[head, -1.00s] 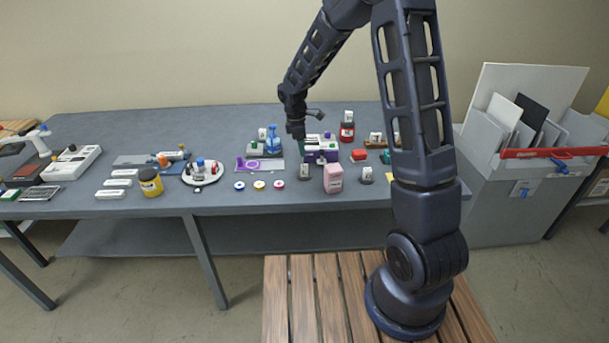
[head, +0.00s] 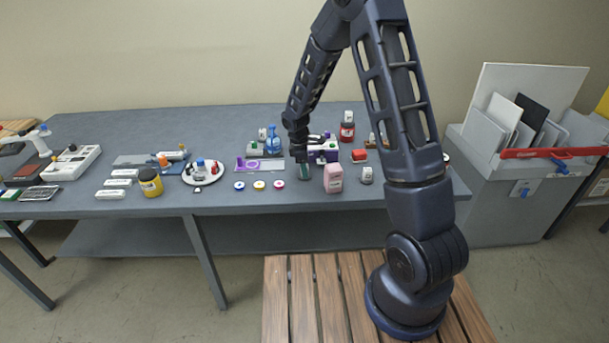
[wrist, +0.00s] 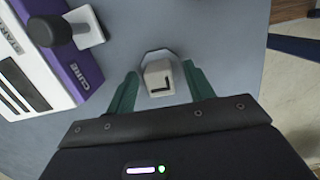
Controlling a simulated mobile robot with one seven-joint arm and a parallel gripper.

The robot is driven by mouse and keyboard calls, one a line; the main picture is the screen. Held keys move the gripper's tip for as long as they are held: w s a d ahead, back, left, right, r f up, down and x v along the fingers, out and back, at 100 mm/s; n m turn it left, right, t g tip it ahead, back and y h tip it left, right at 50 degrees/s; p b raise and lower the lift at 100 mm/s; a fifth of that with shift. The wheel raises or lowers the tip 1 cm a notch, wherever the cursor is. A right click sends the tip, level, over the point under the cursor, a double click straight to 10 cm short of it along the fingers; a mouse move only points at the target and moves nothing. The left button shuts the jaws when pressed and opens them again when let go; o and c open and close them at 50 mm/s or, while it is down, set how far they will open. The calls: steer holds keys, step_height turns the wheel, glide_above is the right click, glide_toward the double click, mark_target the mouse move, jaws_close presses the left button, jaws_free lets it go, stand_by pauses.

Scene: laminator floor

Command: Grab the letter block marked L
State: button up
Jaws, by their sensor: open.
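The white letter block (wrist: 158,80) with a dark L on its face is in the middle of the wrist view. It sits on a small grey base whose pale edge shows around it. My gripper (wrist: 160,88) is open, with one green finger on each side of the block. I cannot tell whether either finger touches it.
A purple and white box (wrist: 45,60) marked CURE, with a dark knob, stands close on the left in the wrist view. In the head view a pink bottle (head: 333,179) and another block on a grey base (head: 366,175) stand to the right. Coloured discs (head: 259,185) lie left.

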jaws_close()
